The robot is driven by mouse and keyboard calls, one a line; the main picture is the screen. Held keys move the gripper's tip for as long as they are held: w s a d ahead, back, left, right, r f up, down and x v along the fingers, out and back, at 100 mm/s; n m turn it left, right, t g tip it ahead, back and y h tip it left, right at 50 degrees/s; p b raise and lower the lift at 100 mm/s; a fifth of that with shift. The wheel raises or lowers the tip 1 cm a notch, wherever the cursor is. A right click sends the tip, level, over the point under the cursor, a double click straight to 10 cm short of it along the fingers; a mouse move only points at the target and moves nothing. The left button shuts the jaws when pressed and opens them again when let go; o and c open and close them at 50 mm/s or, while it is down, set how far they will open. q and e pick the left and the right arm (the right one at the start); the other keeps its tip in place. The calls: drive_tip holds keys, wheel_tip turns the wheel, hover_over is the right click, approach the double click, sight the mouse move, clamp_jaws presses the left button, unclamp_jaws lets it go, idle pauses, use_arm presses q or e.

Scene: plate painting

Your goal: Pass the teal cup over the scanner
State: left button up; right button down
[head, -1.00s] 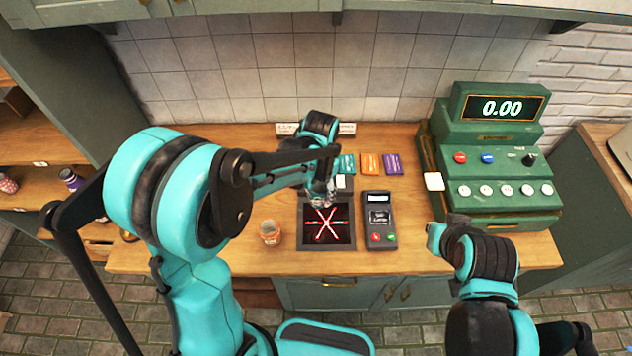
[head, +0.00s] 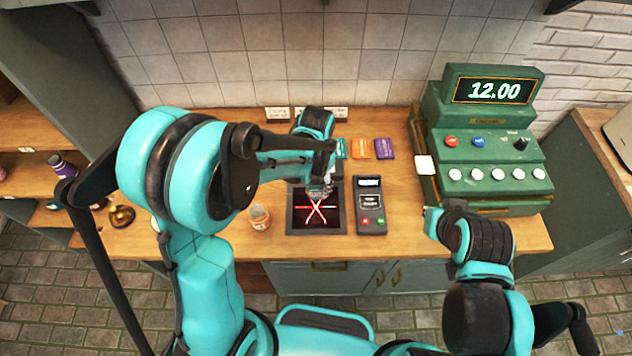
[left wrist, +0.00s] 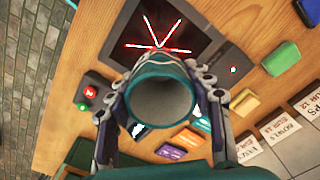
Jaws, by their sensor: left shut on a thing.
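My left gripper (head: 319,190) is shut on the teal cup (left wrist: 163,101). In the left wrist view the cup's round rim faces the camera, with a finger on each side; in the head view my arm and gripper mostly hide the cup. The gripper is over the back part of the scanner (head: 297,222), a dark square pad with glowing red crossed lines. The scanner also shows in the left wrist view (left wrist: 118,47), just beyond the cup. My right gripper (head: 436,222) is by the counter's front, right of the card terminal; its fingers are not clear.
The card terminal (head: 370,205) stands right of the scanner. The green register (head: 492,150) reads 12.00. A small jar (head: 259,217) is left of the scanner. Orange (head: 358,149) and purple (head: 385,148) cards lie behind. A brass bell (head: 121,215) sits at left.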

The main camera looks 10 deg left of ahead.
use_arm(q)
wheel_tip(320, 180, up, 5)
drive_tip(key=p, duration=0.3)
drive_tip(key=shift+r+p, duration=0.1)
drive_tip(key=shift+p, duration=0.2)
idle(1.6)
